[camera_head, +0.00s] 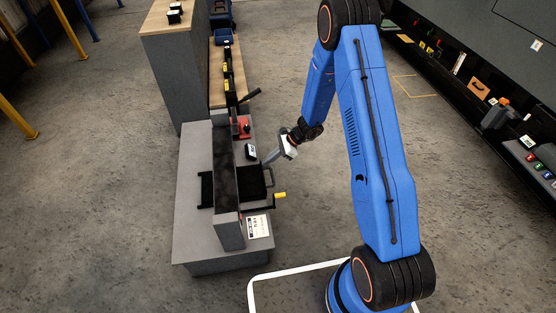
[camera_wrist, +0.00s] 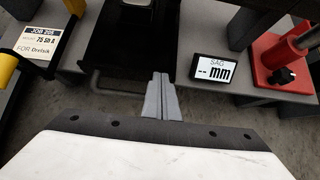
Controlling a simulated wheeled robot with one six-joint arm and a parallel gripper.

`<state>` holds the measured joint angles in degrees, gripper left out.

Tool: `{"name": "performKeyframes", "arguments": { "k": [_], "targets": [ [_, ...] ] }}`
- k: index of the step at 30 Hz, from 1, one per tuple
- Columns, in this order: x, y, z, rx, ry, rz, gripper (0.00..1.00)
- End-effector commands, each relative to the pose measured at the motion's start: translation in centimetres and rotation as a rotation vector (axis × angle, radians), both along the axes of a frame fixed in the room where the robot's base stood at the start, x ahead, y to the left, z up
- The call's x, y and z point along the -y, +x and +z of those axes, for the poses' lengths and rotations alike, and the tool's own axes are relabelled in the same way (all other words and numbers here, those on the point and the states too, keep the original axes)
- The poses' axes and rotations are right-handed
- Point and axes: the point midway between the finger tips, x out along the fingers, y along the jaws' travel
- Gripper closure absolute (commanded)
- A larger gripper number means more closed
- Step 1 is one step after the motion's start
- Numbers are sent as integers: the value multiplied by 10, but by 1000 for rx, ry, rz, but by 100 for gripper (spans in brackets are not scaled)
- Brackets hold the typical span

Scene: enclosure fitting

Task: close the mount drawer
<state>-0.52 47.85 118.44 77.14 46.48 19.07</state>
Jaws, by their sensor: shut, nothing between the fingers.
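The mount drawer (camera_head: 252,183) is a black tray standing out from the grey bench, with a grey bar handle (camera_head: 270,177) at its front. In the wrist view the dark drawer (camera_wrist: 125,42) is at the top centre, with part of its handle (camera_wrist: 97,84) below it. My gripper (camera_head: 269,160) is near the drawer's front, by the handle's far end. In the wrist view the fingers of my gripper (camera_wrist: 160,78) are shut and empty. They overlap the drawer's front right corner and hide part of the handle; I cannot tell whether they touch it.
A yellow-gripped crank (camera_head: 279,195) and a job card (camera_head: 258,226) are on the drawer's near side. A dark upright beam (camera_head: 224,170) crosses the bench (camera_head: 190,225).

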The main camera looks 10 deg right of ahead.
Motion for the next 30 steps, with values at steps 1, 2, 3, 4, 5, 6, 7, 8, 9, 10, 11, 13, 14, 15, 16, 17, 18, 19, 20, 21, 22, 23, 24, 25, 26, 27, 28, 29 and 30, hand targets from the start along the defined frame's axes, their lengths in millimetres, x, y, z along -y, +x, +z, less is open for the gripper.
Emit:
{"name": "performKeyframes", "arguments": {
  "k": [1,2,3,4,5,6,7,8,9,10,11,13,14,15,16,17,18,19,20,21,22,23,24,25,26,27,28,29,30],
  "targets": [
    [-5,-1,-1,-1,-1,2,100],
    [-6,-1,-1,-1,-1,2,100],
    [-8,-1,-1,-1,0,1,100],
    [-9,0,-1,-1,0,1,100],
    [-10,0,0,-1,0,0,100],
    [-11,0,0,-1,0,0,100],
    [-11,0,0,-1,0,0,100],
    [-11,0,0,-1,0,0,100],
    [-12,0,0,-1,0,0,100],
    [-12,0,0,-1,1,0,100],
    [-12,0,0,-1,1,0,100],
    [-12,0,0,-1,1,1,100],
    [-12,0,0,-1,1,1,100],
    [-12,0,0,-1,1,1,100],
    [-13,0,0,-1,2,1,100],
    [-13,0,0,-1,2,1,100],
    [-13,0,0,-1,2,1,100],
    [-12,0,0,-1,2,1,100],
    [-12,0,0,-1,2,1,100],
    [-10,0,0,-1,2,1,100],
    [-8,1,0,-1,2,2,100],
    [-6,1,0,-1,1,2,100],
    [-2,2,0,0,1,1,100],
    [1,2,0,-1,1,1,100],
    [5,3,0,-1,1,1,100],
    [11,4,0,0,1,0,100],
    [16,5,0,0,0,1,100],
    [20,5,0,0,0,1,100],
    [26,6,3,1,0,1,100]
  ]
}}
